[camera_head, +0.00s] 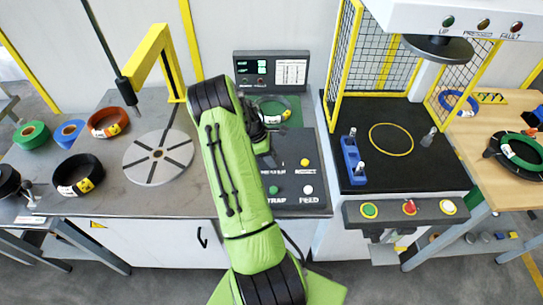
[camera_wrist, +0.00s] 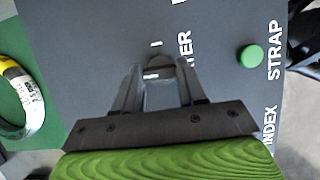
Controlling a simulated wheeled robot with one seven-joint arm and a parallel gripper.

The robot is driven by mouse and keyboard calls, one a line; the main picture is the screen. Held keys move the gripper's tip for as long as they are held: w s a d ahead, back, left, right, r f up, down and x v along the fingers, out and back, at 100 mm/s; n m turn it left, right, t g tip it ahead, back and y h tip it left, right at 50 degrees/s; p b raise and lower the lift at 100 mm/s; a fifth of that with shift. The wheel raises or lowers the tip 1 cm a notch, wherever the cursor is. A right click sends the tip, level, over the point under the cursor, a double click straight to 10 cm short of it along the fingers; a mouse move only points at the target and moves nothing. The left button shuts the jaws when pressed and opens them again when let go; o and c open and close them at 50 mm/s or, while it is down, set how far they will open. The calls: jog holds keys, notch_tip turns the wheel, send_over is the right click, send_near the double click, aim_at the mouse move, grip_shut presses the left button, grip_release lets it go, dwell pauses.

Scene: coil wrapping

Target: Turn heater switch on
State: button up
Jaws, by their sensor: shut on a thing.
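The heater switch (camera_wrist: 160,65) is a small dark grey knob with a pale line on it, in the wrist view. It sits on a grey control panel (camera_wrist: 215,85) beside a partly hidden label whose letters "TER" show. My gripper (camera_wrist: 160,80) is over the panel, its two fingers shut on the knob from both sides. A short white mark shows on the panel just beyond the knob. In the head view the panel (camera_head: 290,209) shows right of my green arm, which hides the switch and most of my gripper.
A green STRAP button (camera_wrist: 250,56) is right of the knob. A yellow button (camera_head: 305,161) and a white FEED button (camera_head: 308,190) are on the same panel. A screen unit (camera_head: 272,70) stands at the back.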

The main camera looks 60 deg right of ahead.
jog(key=m+y, duration=0.1)
jog(key=m, duration=0.1)
jog(key=m+b, duration=0.1)
jog(key=m, duration=0.1)
jog(key=shift+d+m+y, duration=0.2)
jog(key=shift+m+y, duration=0.2)
jog(key=m+y+b, duration=0.1)
jog(key=m, duration=0.3)
jog(key=shift+d+m+y, duration=0.1)
jog(key=shift+m+y, duration=0.2)
jog(key=shift+y, duration=0.1)
jog(key=m+t+y+b, duration=0.1)
jog(key=m, duration=0.3)
jog(key=shift+d, duration=0.1)
jog(key=shift+s+m+t+y+b, duration=0.1)
jog(key=shift+m+t+y+b, duration=0.35)
jog(key=shift+m, duration=1.65)
jog(key=shift+y, duration=0.25)
jog(key=o, duration=1.1)
jog(key=shift+c, duration=0.2)
